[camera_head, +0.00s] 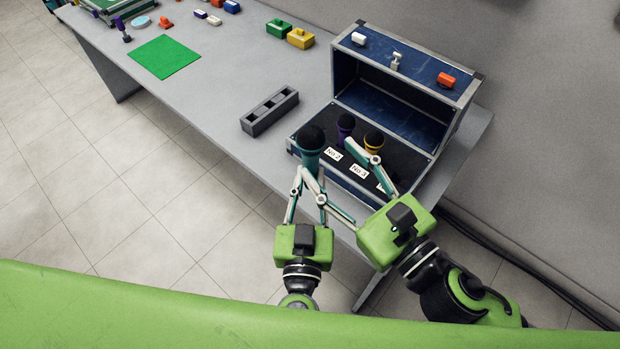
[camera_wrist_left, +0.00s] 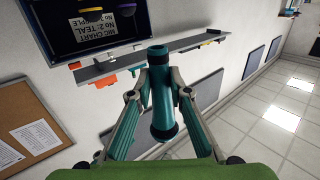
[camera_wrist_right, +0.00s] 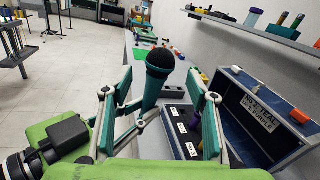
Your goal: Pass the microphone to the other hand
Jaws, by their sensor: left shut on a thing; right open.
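The teal microphone (camera_head: 309,158) has a black head and stands roughly upright above the front of the open case. My left gripper (camera_head: 309,176) is shut on its body from below. In the left wrist view the teal microphone (camera_wrist_left: 159,95) sits between both fingers. My right gripper (camera_head: 336,172) is open, its fingers spread to the right of the microphone and close to it. In the right wrist view the teal microphone (camera_wrist_right: 152,92) rises between the open fingers, nearer the left one. Whether either finger touches it is unclear.
The blue case (camera_head: 404,98) holds a purple microphone (camera_head: 345,127) and a yellow microphone (camera_head: 373,141) beside number labels. A grey slotted block (camera_head: 268,113) lies left of the case. A green mat (camera_head: 164,57) and several small blocks lie farther along the table (camera_head: 215,100).

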